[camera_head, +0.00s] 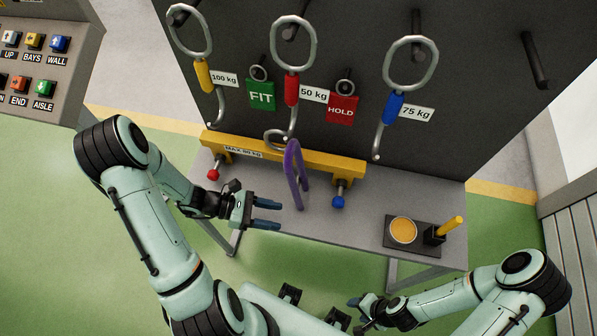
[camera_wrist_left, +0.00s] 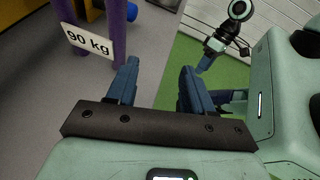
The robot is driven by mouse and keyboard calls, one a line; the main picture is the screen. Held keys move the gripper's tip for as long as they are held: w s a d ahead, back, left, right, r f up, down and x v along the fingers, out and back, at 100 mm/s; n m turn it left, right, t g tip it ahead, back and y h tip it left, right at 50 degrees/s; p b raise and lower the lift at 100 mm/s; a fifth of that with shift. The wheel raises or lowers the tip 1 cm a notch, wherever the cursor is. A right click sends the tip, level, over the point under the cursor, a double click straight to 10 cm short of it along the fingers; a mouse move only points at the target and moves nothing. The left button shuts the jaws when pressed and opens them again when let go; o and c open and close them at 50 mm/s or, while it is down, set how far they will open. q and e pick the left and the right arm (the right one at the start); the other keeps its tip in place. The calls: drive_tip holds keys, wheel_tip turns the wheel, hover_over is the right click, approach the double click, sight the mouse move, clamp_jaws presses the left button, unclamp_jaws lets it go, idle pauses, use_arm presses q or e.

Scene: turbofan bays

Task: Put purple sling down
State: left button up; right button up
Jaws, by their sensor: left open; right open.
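The purple sling (camera_head: 295,174) stands upright as a tall loop on the grey bench, just in front of the yellow beam marked MAX 80 kg. It also shows at the upper left of the left wrist view (camera_wrist_left: 117,35), with a 90 kg tag (camera_wrist_left: 88,40) on it. My left gripper (camera_head: 267,214) is open and empty, a little left of and in front of the sling, apart from it. Its blue fingers show in the left wrist view (camera_wrist_left: 158,85) with nothing between them. My right gripper (camera_head: 347,310) is low in the head view, away from the bench and open.
The yellow beam (camera_head: 335,163) has a red knob (camera_head: 213,175) and a blue knob (camera_head: 338,202) below it. Hooks with yellow, red (camera_head: 291,90) and blue (camera_head: 392,108) bands hang on the dark board. A black tray (camera_head: 390,235) with a round tan-topped item and yellow stick is on the right. The bench front (camera_head: 345,230) is bare.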

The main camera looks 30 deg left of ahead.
sight(297, 155)
use_arm(q)
drive_tip(key=w+a+r+n+t, duration=0.45)
drive_tip(key=a+r+t, duration=0.4)
drive_tip(key=r, duration=0.25)
drive_tip(key=shift+m+g+y, duration=0.25)
drive_tip(key=shift+g+y, duration=0.05)
drive_tip(key=shift+g, duration=0.05)
drive_tip(key=p+x, duration=0.1)
drive_tip(key=x, duration=1.1)
drive_tip(key=shift+w+d+f+p, duration=0.2)
drive_tip(key=shift+d+f+p, duration=0.05)
drive_tip(key=shift+d+p, duration=0.1)
drive_tip(key=shift+w+d+f, duration=0.1)
drive_tip(key=shift+w+d, duration=0.1)
drive_tip(key=shift+w, duration=0.2)
use_arm(e)
drive_tip(key=shift+w+r, duration=0.45)
drive_tip(key=shift+r, duration=0.15)
drive_tip(key=shift+w+r, duration=0.4)
drive_tip(key=shift+r, duration=0.2)
use_arm(q)
drive_tip(key=shift+s, duration=0.1)
clamp_jaws()
